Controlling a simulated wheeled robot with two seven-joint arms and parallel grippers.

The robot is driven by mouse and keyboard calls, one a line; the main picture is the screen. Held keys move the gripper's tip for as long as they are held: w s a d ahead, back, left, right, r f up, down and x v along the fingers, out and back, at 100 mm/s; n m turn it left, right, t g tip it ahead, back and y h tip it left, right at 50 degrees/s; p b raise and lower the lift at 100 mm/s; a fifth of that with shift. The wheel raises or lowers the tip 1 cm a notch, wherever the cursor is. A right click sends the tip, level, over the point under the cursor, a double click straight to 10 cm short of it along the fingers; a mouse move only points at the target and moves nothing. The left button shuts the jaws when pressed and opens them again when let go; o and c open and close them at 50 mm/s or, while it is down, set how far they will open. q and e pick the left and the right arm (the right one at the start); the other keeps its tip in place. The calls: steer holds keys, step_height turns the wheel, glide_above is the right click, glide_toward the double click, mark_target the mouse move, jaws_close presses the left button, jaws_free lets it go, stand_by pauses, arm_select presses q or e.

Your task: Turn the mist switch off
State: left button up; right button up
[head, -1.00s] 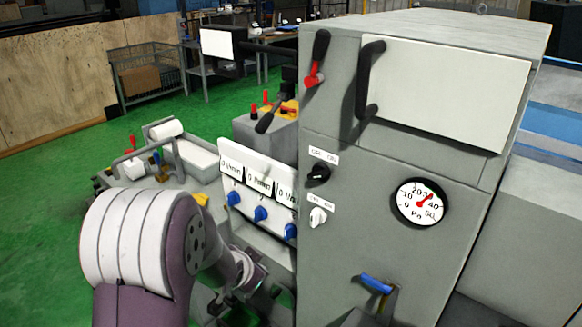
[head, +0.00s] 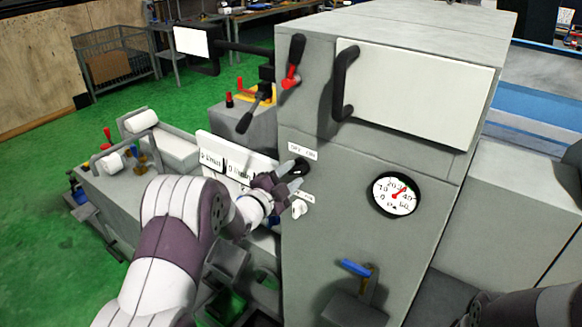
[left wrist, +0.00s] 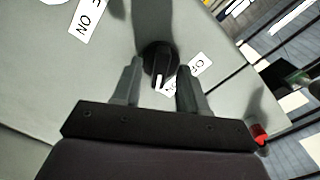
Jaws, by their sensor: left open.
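A black rotary switch (head: 300,167) sits on the grey cabinet front beneath an OFF/ON label. It also shows in the left wrist view (left wrist: 158,58), with a white mark on its handle. My left gripper (head: 288,177) is open at this switch. In the left wrist view its two fingers (left wrist: 160,78) stand on either side of the black knob; I cannot tell whether they touch it. A white rotary switch (head: 299,208) sits just below. No label legible here says which one is the mist switch. My right gripper is not in view.
A round pressure gauge (head: 396,194) and a blue-handled valve (head: 356,268) are on the cabinet front. A red-knobbed lever (head: 292,65) is above the switches. A white flow-meter panel (head: 225,160) stands left, partly behind my left arm.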

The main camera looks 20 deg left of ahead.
arm_select(q)
steer(key=shift+w+d, duration=0.15)
steer(key=shift+w, duration=0.1)
jaws_close()
